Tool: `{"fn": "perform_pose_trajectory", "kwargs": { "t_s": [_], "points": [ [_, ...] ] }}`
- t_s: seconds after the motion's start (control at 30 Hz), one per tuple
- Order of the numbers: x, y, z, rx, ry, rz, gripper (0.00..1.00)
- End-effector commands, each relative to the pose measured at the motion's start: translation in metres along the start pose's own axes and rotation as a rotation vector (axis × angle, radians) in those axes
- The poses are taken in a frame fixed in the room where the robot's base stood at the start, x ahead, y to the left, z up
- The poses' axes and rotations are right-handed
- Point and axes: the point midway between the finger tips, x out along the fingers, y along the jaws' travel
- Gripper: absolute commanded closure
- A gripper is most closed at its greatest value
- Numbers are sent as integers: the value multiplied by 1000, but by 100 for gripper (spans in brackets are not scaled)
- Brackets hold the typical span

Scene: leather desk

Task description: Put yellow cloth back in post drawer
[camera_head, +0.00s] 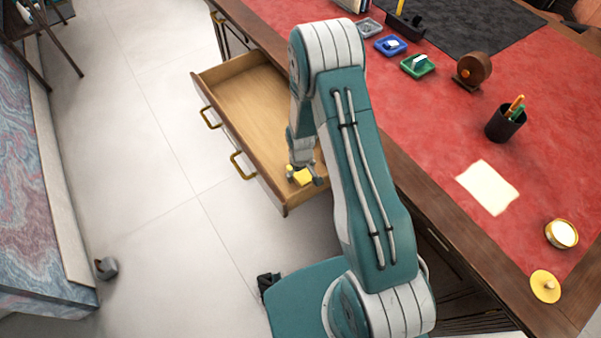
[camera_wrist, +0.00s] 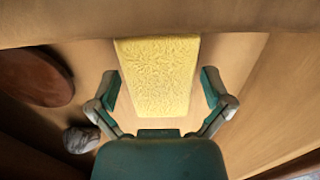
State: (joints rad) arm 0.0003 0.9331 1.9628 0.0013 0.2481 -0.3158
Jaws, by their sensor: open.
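The yellow cloth (camera_wrist: 158,75) is a folded, textured rectangle in the wrist view, lying between my gripper's two fingers. In the head view a yellow patch of it (camera_head: 303,177) shows at the near end of the open wooden drawer (camera_head: 245,98). My gripper (camera_head: 305,178) is at that end, low over the drawer. In the wrist view my gripper (camera_wrist: 160,88) is open, with a finger on each side of the cloth. My arm hides part of the drawer's inside.
A brown round thing (camera_wrist: 35,77) and a grey lump (camera_wrist: 81,139) lie left of the cloth in the wrist view. The red-topped desk (camera_head: 440,120) holds small trays (camera_head: 418,65), a pen cup (camera_head: 505,122) and paper (camera_head: 487,187). Floor left of the drawer is mostly clear.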

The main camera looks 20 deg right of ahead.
Motion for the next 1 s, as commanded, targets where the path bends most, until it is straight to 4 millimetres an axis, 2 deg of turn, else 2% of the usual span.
{"fn": "perform_pose_trajectory", "kwargs": {
  "t_s": [0.13, 0.23, 0.7, 1.0],
  "points": [
    [-3, 0, 0, 0, 1, 0, 0],
    [-12, 0, -1, 0, 1, 0, 0],
    [-97, 0, -1, 0, 4, 1, 0],
    [-126, 0, 0, 2, 5, 2, 0]
  ]
}}
